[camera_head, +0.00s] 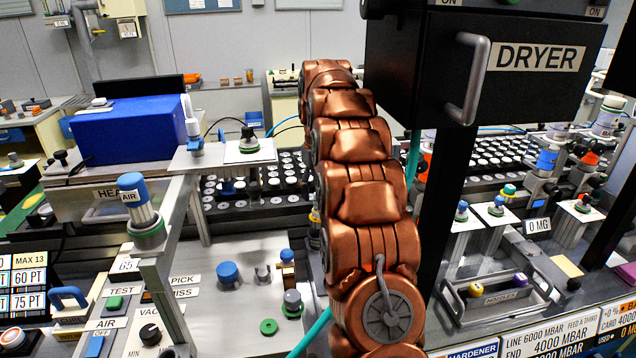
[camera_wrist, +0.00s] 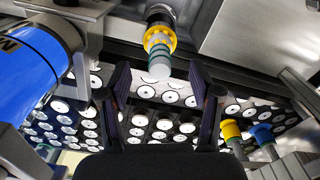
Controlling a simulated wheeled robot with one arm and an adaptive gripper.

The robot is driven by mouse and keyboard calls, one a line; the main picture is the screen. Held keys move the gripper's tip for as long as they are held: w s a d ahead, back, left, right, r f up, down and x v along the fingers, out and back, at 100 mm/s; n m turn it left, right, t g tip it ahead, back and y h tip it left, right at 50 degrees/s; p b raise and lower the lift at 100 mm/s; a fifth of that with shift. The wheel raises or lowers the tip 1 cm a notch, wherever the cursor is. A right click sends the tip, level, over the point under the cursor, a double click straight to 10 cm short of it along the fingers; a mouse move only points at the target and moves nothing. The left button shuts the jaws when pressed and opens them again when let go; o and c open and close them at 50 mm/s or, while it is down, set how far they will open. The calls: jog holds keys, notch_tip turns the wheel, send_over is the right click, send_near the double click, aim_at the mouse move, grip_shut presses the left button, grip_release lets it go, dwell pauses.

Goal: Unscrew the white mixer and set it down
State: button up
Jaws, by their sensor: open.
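In the wrist view, what looks like the white mixer (camera_wrist: 159,71) is a short pale tip at the end of a grey-green ringed piece. The ringed piece sticks out of a yellow collar (camera_wrist: 158,40) on a dark fitting. My gripper (camera_wrist: 160,88) is open, with one dark finger on each side of the picture's middle. The mixer's tip appears in line with the gap between the fingers. Nothing is held between them. I cannot tell how far the tip is from the fingers. In the head view my copper arm hides the gripper, and I cannot make out this mixer.
A blue cylinder (camera_wrist: 28,68) lies close on the left in the wrist view. Trays of round white-topped parts (camera_wrist: 165,122) spread below. In the head view, the black dryer box (camera_head: 480,75) overhangs right of my arm, and a blue box (camera_head: 130,128) stands left.

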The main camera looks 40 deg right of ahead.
aim_at(318, 209)
jog(key=shift+f+p, duration=0.95)
jog(key=shift+f, duration=2.15)
grip_shut()
jog(key=shift+f+n+b, duration=0.1)
jog(key=shift+n+b, duration=0.35)
jog(key=shift+n, duration=0.45)
jog(key=shift+n+b, duration=0.35)
jog(key=shift+n, duration=0.45)
